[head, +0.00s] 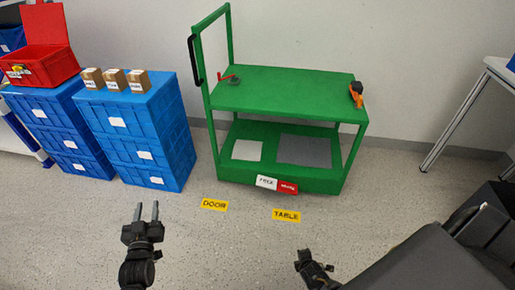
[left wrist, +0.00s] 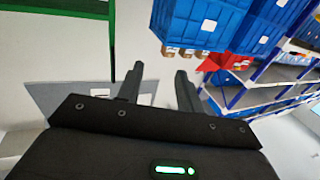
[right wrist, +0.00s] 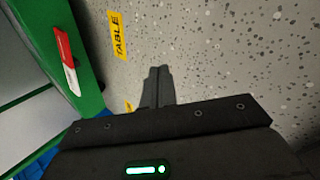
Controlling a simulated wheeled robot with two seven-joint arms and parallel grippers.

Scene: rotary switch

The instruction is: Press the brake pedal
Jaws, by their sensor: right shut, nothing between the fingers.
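A green cart (head: 285,92) stands against the wall. A pedal with a white half (head: 266,183) and a red half (head: 288,187) sits on its low front edge; the lettering is too small to read surely. The pedal also shows in the right wrist view (right wrist: 66,62), left of my fingers. My right gripper (head: 318,266) is shut and empty, over the floor in front of the cart and apart from the pedal. My left gripper (head: 147,207) is open and empty, over the floor in front of the blue crates. Neither gripper touches anything.
Blue crates (head: 150,135) stand left of the cart, with small cardboard boxes (head: 114,79) and a red bin (head: 40,65) on top. Yellow floor labels read DOOR (head: 214,205) and TABLE (head: 286,216). A white table (head: 470,95) is at the right.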

